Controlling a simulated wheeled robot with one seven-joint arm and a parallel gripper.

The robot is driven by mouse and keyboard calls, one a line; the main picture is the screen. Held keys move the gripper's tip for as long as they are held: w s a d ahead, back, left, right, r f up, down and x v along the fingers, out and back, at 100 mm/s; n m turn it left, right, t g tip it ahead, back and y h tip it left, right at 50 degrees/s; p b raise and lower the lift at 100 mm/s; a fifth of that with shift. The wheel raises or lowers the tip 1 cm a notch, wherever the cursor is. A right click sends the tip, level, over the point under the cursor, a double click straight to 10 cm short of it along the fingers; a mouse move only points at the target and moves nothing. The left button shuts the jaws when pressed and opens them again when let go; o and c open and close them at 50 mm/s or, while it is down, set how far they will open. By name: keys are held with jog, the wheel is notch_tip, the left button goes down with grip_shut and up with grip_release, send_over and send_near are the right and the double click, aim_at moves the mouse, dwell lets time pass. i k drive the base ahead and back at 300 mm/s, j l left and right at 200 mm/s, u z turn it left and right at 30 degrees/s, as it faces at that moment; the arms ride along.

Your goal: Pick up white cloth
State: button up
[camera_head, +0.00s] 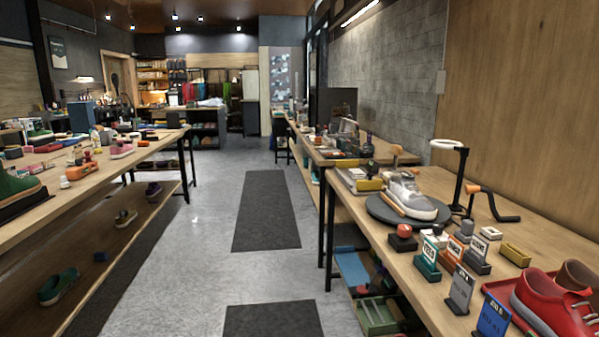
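I cannot pick out a white cloth with certainty. A small white block-like item (490,233) sits among the small boxes on the right workbench (425,267); I cannot tell whether it is cloth. A pale, whitish heap (211,102) lies on a surface at the far back, too small to identify. A grey and white sneaker (412,195) rests on a dark round turntable (385,211) on the right workbench. My gripper is not in view.
A red sneaker (556,302) and small signs, including a blue one (493,316), crowd the right bench's near end. A long table (92,182) with shoes is at left. The aisle between, with dark mats (266,209), is clear.

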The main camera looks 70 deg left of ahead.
aim_at(356, 174)
jog(key=u, duration=1.65)
jog(key=i+j, duration=0.25)
jog(key=i, duration=0.75)
jog(key=i+j+u, duration=0.15)
jog(key=i, duration=0.9)
jog(key=i+j, duration=0.2)
jog(key=i, duration=0.8)
jog(key=i+l, duration=0.2)
jog(key=i, duration=0.4)
jog(key=j+u, duration=0.05)
